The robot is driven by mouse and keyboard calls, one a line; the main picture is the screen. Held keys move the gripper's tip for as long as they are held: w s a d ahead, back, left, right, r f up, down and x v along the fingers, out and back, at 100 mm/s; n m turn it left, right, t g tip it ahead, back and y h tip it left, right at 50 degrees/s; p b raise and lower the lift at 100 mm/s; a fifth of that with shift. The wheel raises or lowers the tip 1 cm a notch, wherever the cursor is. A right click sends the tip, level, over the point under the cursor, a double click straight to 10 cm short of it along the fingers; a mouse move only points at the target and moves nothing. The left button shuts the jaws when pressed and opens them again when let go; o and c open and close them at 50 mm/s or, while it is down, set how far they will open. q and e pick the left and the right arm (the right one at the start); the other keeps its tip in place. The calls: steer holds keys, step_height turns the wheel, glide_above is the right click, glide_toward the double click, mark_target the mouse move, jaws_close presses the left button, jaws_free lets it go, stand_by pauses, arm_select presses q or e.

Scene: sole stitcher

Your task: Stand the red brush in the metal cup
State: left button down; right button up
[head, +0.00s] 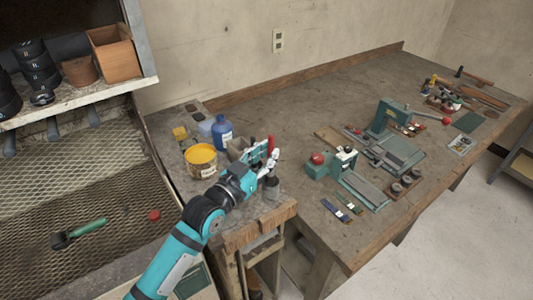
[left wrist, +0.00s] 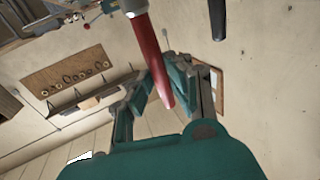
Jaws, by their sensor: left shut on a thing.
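The red brush shows as a red handle (left wrist: 152,55) with a pale metal collar at the top of the left wrist view. In the head view its red part (head: 270,143) stands up by the fingers. My left gripper (head: 264,158) is shut on the brush, and its two fingers (left wrist: 158,92) flank the handle in the left wrist view. A small grey, round thing (head: 272,188) stands on the bench corner just below the gripper. It may be the metal cup, but the gripper partly hides it and I cannot tell. My right gripper is not in view.
A yellow tin (head: 201,161) and a blue bottle (head: 222,132) stand left of the gripper. A green press-like tool (head: 335,166) with a red knob is to the right on the workbench (head: 290,112). A mesh surface (head: 50,185) with a green-handled tool (head: 82,232) lies left.

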arm_select(q)
steer(key=shift+f+b, duration=1.35)
steer(key=shift+f, duration=0.5)
steer(key=c, duration=1.2)
jaws_free()
steer(key=v, duration=1.2)
steer(key=shift+f, duration=0.1)
